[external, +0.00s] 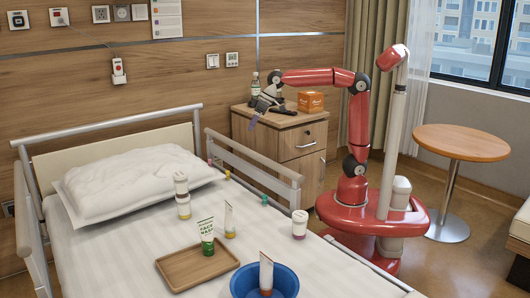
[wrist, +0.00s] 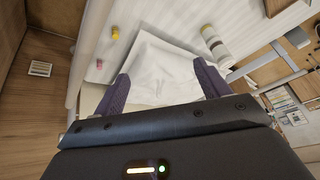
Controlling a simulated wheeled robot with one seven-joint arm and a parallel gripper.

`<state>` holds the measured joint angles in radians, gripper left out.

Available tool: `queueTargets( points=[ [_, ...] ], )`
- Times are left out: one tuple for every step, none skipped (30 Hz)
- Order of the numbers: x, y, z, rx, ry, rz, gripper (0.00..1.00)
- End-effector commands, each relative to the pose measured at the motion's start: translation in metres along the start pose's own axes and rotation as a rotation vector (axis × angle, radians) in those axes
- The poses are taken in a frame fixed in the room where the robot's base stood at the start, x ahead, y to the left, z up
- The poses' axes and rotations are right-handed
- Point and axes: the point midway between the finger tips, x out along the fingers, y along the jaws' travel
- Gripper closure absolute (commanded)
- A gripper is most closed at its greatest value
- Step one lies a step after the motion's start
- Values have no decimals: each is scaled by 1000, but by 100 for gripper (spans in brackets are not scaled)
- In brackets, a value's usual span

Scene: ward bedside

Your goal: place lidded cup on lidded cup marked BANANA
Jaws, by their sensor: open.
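Near the pillow, one white lidded cup (external: 181,182) appears to stand on another lidded cup (external: 184,209); a stacked white pair also shows in the wrist view (wrist: 217,45). A third white lidded cup (external: 299,224) with a purple lower band stands alone near the bed's right edge. No BANANA marking is readable on any of them. My gripper (external: 258,115) is raised by the bedside cabinet, beyond the bed rail, apart from all the cups. In the wrist view its purple fingers (wrist: 160,72) are spread, with nothing between them.
A face wash tube (external: 206,237) stands on a wooden tray (external: 186,276). Another tube (external: 229,220) stands behind it. A blue bowl (external: 283,285) holds a tube. Rails (external: 253,165) edge the bed. The cabinet (external: 294,142) carries a bottle (external: 255,82) and orange box (external: 311,101).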

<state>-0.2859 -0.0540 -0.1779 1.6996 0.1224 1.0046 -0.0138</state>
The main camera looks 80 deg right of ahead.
Motion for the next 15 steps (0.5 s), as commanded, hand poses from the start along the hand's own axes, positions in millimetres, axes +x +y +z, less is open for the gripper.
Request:
queueTargets(
  points=[
    [-15, 11, 30, 14, 5, 6, 25],
    [-21, 17, 48, 20, 6, 13, 25],
    [-27, 23, 72, 24, 7, 23, 25],
    [-31, 27, 90, 28, 8, 31, 25],
    [-33, 31, 109, 31, 9, 41, 25],
    [-36, 36, 133, 33, 9, 56, 25],
    [-37, 39, 151, 35, 10, 66, 25],
    [-37, 41, 167, 36, 12, 78, 25],
    [-36, 44, 188, 37, 13, 93, 25],
    [-35, 46, 202, 37, 12, 104, 25],
    [-33, 48, 215, 38, 11, 115, 25],
    [-31, 50, 230, 39, 11, 127, 25],
    [-29, 51, 239, 39, 11, 135, 25],
    [-28, 53, 247, 40, 11, 143, 25],
    [-26, 54, 256, 39, 11, 151, 25]
  ],
)
